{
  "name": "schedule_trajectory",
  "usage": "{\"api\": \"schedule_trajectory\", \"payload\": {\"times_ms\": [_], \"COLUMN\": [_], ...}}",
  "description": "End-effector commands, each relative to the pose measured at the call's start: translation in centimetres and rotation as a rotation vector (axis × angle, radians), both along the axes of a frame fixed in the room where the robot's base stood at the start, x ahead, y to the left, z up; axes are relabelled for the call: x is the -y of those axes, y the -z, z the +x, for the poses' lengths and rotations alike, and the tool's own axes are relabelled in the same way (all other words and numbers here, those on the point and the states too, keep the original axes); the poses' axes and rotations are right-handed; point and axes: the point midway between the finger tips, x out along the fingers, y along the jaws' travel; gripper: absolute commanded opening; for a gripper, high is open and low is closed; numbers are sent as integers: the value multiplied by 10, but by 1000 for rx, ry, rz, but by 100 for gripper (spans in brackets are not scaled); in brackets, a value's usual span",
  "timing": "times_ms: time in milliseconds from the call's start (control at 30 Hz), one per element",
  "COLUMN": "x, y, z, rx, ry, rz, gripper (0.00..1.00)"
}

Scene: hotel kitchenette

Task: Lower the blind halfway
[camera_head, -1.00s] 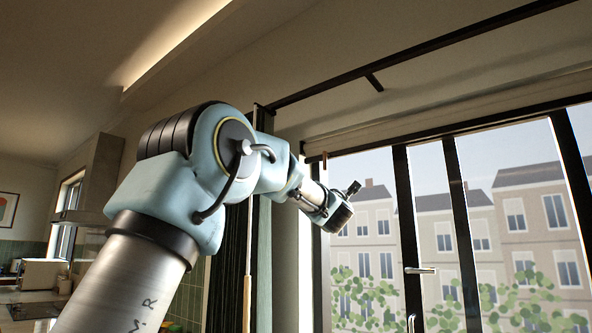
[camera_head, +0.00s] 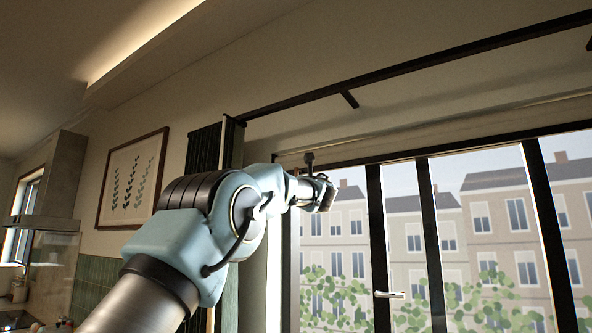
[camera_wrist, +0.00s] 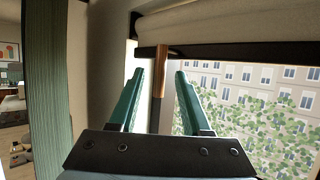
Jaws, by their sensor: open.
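The blind (camera_head: 420,133) is a pale fabric roll, rolled up along the top of the window. In the wrist view its fabric (camera_wrist: 235,20) hangs above a dark bottom bar (camera_wrist: 245,50). A brown wooden pull (camera_wrist: 161,68) hangs down from the bar's left end. My gripper (camera_wrist: 160,74) is open, with its two green fingers pointing up towards the pull. The pull shows in the gap between the fingers, without clear contact; how deep it sits between them is hard to tell. In the head view my gripper (camera_head: 327,194) is near the window's upper left corner, its fingers not distinct.
A dark green curtain (camera_wrist: 45,85) hangs at the left of the window. A black curtain rail (camera_head: 420,65) with a bracket runs above the blind. The window frame (camera_head: 377,245) has dark uprights and a light handle (camera_head: 390,295). A framed picture (camera_head: 133,178) hangs at left.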

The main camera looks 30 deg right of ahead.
Motion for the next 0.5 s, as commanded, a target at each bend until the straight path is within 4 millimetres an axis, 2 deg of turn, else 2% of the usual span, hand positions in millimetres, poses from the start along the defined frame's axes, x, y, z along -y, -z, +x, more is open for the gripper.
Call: {"api": "schedule_trajectory", "payload": {"times_ms": [33, 200, 500], "x": [2, 5, 7], "y": [-7, -11, -10], "z": [6, 19, 26], "rx": [-1, 0, 1], "ry": [-2, -1, -1], "rz": [2, 2, 2], "gripper": [48, 48, 48]}}
